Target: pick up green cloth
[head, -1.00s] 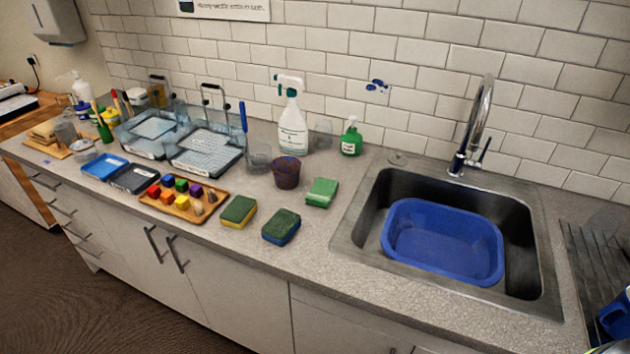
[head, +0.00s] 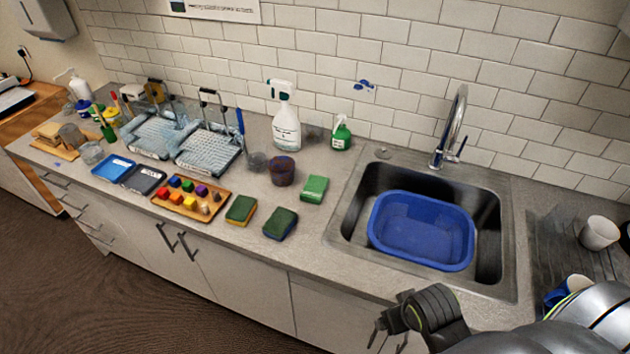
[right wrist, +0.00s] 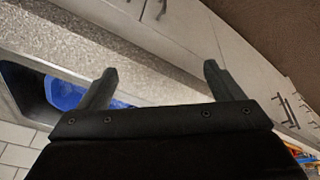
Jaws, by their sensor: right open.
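A light green folded piece, which looks like the green cloth (head: 314,188), lies on the counter left of the sink. Two dark-green-topped sponges, one with a yellow base (head: 241,210) and one with a blue base (head: 281,223), lie to its left and front. My right gripper (head: 385,335) is in front of the counter at the lower middle, below and right of the cloth and well apart from it. In the right wrist view the right gripper (right wrist: 160,70) is open and empty, and the cloth does not show. My left gripper is not in view.
The steel sink (head: 345,225) holds a blue basin (head: 374,240). A dark red cup (head: 282,171), a white spray bottle (head: 286,125) and a green pump bottle (head: 341,134) stand behind the cloth. A wooden tray (head: 166,203) of coloured blocks is further left.

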